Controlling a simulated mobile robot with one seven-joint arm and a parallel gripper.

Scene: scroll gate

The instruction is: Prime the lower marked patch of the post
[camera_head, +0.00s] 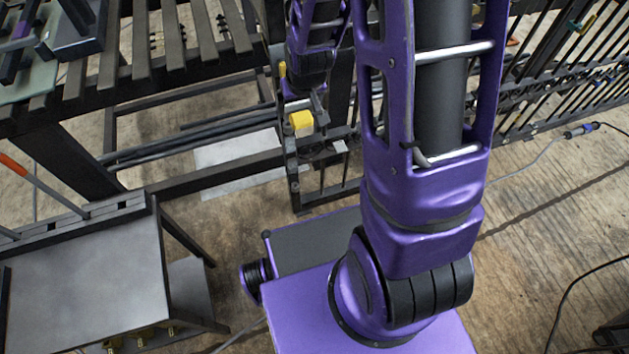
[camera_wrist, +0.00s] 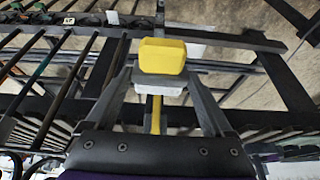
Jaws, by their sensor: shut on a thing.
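My gripper (camera_wrist: 159,88) is shut on a tool with a yellow block-shaped head (camera_wrist: 162,56), a white part under it and a yellow handle (camera_wrist: 156,116). The white part sits between the two grey fingers. In the head view the yellow head (camera_head: 301,120) shows at the end of my arm, in front of the dark gate frame. A dark upright post (camera_head: 292,168) stands just below the head in that picture. I cannot tell whether the head touches it. I cannot make out a marked patch clearly; my arm hides part of the gate.
A slatted dark bench (camera_head: 130,70) stands at the upper left, and a grey-topped table (camera_head: 90,275) at the lower left. A pale sheet (camera_head: 240,160) lies on the floor. Barred gate panels (camera_head: 570,70) run along the upper right. The wooden floor at right is mostly clear, with cables.

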